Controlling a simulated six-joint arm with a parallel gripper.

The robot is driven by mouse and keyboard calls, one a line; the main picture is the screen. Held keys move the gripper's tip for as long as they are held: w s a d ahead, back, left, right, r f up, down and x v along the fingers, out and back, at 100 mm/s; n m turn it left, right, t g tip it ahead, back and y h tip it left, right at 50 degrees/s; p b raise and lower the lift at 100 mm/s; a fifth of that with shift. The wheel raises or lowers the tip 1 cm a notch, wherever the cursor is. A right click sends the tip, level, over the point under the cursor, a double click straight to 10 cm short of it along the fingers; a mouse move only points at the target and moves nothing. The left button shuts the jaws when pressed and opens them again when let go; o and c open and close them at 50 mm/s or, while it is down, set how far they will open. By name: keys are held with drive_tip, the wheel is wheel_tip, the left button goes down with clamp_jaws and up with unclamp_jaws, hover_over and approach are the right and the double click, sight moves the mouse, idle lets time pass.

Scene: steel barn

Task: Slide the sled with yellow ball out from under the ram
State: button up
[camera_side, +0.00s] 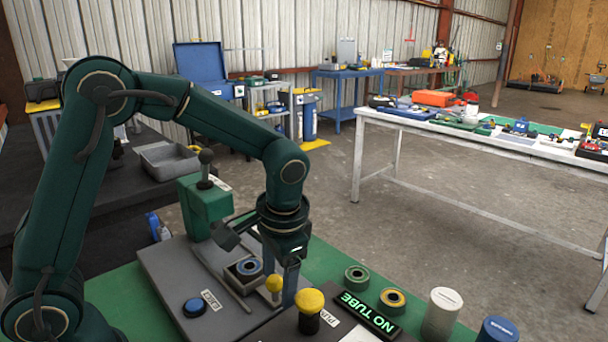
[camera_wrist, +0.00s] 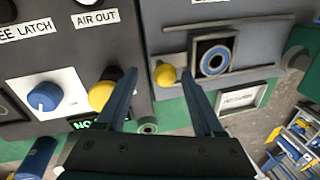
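The sled (camera_side: 232,275) is a grey block holding a blue-ringed part (camera_side: 248,267), on a grey plate beside the green press (camera_side: 205,208). The sled (camera_wrist: 197,47) and ringed part (camera_wrist: 215,60) also show in the wrist view. Its yellow ball (camera_side: 274,284) sticks out at the sled's near side. My gripper (camera_side: 281,290) points down at the ball, fingers apart. In the wrist view my gripper (camera_wrist: 160,76) has one finger on each side of the yellow ball (camera_wrist: 165,76), with gaps. I cannot tell the exact height. The ram's lower end is not clear.
A larger yellow knob (camera_side: 310,301) stands close to my gripper, beside a "NO TUBE" display (camera_side: 367,315).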

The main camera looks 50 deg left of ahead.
drive_tip(key=shift+s+d+r, duration=0.1)
drive_tip(key=shift+d+r, duration=0.1)
drive_tip(key=shift+r, duration=1.1)
drive_tip(key=shift+s+d+r, duration=0.1)
drive_tip(key=shift+d+r, duration=0.1)
drive_tip(key=shift+r, duration=1.05)
drive_tip(key=shift+w+r, duration=0.1)
drive_tip(key=s+r+n+t+h, duration=0.2)
drive_tip(key=s+t, duration=0.3)
drive_tip(key=s, duration=0.6)
drive_tip(key=shift+s+a+r, duration=0.3)
drive_tip(key=shift+a+r, duration=0.05)
drive_tip(key=shift+r, duration=0.35)
